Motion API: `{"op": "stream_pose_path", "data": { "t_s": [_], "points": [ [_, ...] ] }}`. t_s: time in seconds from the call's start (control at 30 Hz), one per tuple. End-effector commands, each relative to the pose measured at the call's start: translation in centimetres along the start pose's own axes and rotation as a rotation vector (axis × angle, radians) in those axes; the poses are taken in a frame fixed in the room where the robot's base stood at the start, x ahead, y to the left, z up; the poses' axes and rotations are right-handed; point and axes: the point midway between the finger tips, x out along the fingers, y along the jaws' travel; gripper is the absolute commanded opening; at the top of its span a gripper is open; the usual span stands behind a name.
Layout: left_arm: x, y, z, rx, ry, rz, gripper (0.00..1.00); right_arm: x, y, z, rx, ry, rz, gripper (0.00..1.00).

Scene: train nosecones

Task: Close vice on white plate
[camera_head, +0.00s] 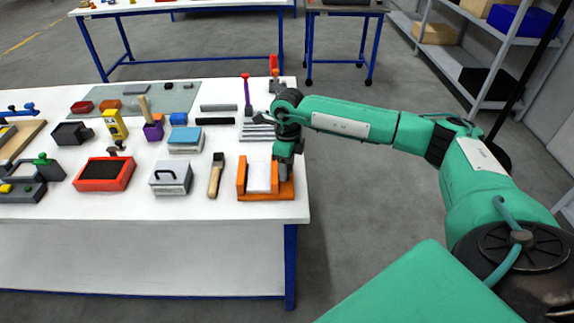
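The orange vice (265,196) stands at the right front corner of the white table. The white plate (260,177) sits upright between its jaws, with the left jaw (241,176) beside it. My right gripper (284,175) points down at the right side of the vice, at or touching its right jaw. Its fingers are small and partly merge with the vice, so I cannot tell whether they are open or shut. My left gripper is not in view.
A brush (215,175) and a grey box with a handle (170,178) stand left of the vice. A red-framed box (104,174) is farther left. Grey bars (257,132) lie behind the vice. The table's right edge is close to the vice, with open floor beyond.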

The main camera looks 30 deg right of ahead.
Motion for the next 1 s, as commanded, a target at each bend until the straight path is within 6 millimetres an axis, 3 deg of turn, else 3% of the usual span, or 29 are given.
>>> {"op": "stream_pose_path", "data": {
  "t_s": [0.23,0.37,0.8,1.0],
  "points": [
    [0.1,0.0,0.0,0.000,0.000,0.000,0.36,0.0,0.0,0.0,0.000,0.001,0.000,0.52],
    [0.4,0.0,0.0,0.000,-0.002,0.000,0.36,-1.1,0.0,0.0,0.000,0.000,0.000,0.52],
    [1.4,-0.2,-2.9,-0.006,0.021,-0.003,0.36,-10.5,0.0,0.1,-0.001,-0.003,-0.001,0.52],
    [1.4,-0.3,-2.9,-0.006,0.020,-0.004,0.36,-13.1,0.0,0.0,0.000,0.000,0.000,0.52]
  ]
}}
